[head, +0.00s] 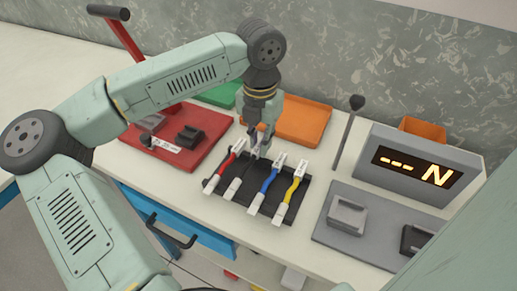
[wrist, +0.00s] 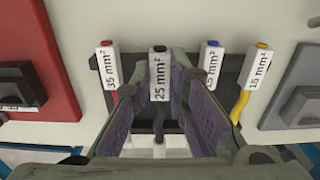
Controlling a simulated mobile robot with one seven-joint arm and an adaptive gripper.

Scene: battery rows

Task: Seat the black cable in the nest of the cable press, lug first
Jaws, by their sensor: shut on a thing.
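My gripper (head: 262,143) reaches down over the second place of the black cable rack (head: 228,196). In the wrist view its purple-padded fingers (wrist: 160,92) are closed around the black cable (wrist: 158,125), which has a white "25 mm²" tag with a black top. The cable appears to be still in the rack; its lug cannot be made out. The cable press seems to be the red plate (head: 218,121) at the left, with a dark block (head: 189,137) on it and a red lever (head: 122,38) with a black handle. My arm hides part of it.
Red (head: 228,163), blue (head: 268,184) and yellow (head: 292,189) cables sit in the rack beside the black one. A grey display box (head: 415,165) reading "--- N" and a grey plate (head: 335,235) with blocks stand at the right. An orange tray (head: 305,122) lies behind.

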